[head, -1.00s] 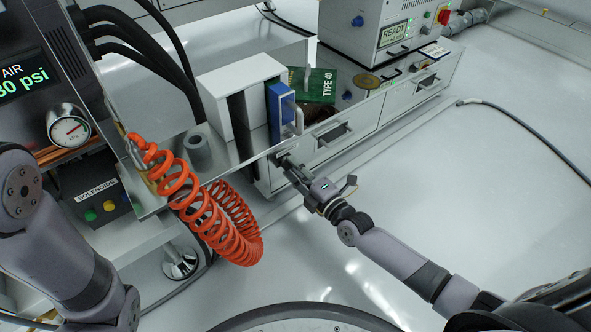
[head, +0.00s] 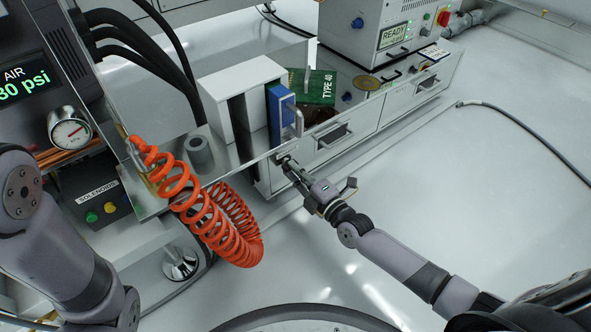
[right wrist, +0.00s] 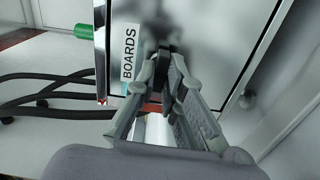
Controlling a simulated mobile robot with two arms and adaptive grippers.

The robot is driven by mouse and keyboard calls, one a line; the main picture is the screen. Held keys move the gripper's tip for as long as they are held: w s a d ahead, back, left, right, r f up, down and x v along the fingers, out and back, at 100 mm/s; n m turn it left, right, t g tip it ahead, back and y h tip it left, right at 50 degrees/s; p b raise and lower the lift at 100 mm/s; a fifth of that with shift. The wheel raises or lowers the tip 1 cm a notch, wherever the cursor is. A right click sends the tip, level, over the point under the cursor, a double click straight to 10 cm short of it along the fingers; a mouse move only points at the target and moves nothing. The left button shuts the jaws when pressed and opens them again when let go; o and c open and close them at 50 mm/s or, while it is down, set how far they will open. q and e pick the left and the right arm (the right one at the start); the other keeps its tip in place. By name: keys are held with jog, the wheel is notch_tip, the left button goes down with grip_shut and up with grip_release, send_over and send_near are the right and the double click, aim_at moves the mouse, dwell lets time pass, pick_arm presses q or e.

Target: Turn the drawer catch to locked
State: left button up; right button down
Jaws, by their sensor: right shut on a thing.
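The drawer catch (right wrist: 164,48) is a small dark piece on the pale cabinet front, beside the BOARDS label (right wrist: 129,52) in the right wrist view. My right gripper (right wrist: 167,70) is shut on the catch, its fingers on both sides of it. The fingers hide much of the catch, and I cannot tell which way it is turned.
An orange coiled hose (head: 228,215) hangs left of my right gripper.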

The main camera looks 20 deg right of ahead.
jog(key=m+p, duration=0.7)
jog(key=m, duration=1)
jog(key=shift+p, duration=0.35)
jog(key=shift+m, duration=0.4)
jog(key=c, duration=1.7)
grip_release()
jog(key=v, duration=1.2)
